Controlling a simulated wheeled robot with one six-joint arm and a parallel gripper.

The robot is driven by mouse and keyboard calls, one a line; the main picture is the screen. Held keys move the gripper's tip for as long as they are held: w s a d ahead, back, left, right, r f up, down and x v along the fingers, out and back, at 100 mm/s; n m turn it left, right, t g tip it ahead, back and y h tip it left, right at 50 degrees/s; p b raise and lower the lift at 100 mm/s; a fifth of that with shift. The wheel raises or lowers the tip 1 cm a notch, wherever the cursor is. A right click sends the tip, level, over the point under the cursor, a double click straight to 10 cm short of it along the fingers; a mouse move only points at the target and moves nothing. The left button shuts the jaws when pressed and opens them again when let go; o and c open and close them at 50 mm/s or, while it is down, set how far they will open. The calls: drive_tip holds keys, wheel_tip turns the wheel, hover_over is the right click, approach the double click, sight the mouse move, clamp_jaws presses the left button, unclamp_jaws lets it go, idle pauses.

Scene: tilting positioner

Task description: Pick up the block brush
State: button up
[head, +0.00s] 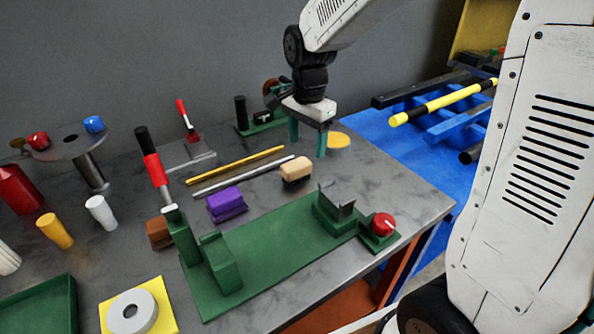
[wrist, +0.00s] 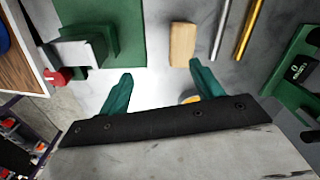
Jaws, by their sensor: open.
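The block brush (head: 296,169) has a tan wooden top and dark bristles below. It lies on the grey metal table, behind the green fixture plate. In the wrist view the tan block (wrist: 182,44) shows at the top, just beyond my right-hand finger. My gripper (head: 308,140) points down with teal fingers apart and nothing between them. In the head view it hangs behind and slightly right of the brush, apart from it. In the wrist view my gripper (wrist: 160,72) is also open, and the brush is not between its fingers.
A silver rod (head: 243,176) and a yellow rod (head: 235,163) lie left of the brush. A purple block (head: 226,202) stands nearer left. The green fixture (head: 275,250) with clamp and red knob (head: 383,224) fills the front. A yellow disc (head: 339,140) lies beside my fingers.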

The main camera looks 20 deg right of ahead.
drive_tip(key=m, duration=0.2)
hover_over(296, 163)
drive_tip(key=f, duration=0.4)
drive_tip(key=shift+s+d, duration=0.2)
drive_tip(key=shift+d, duration=0.05)
drive_tip(key=shift+w+f, duration=0.1)
drive_tip(key=shift+f, duration=0.3)
drive_tip(key=f, duration=0.7)
drive_tip(key=shift+a+f, duration=0.1)
drive_tip(key=shift+a, duration=0.1)
drive_tip(key=c, duration=1.1)
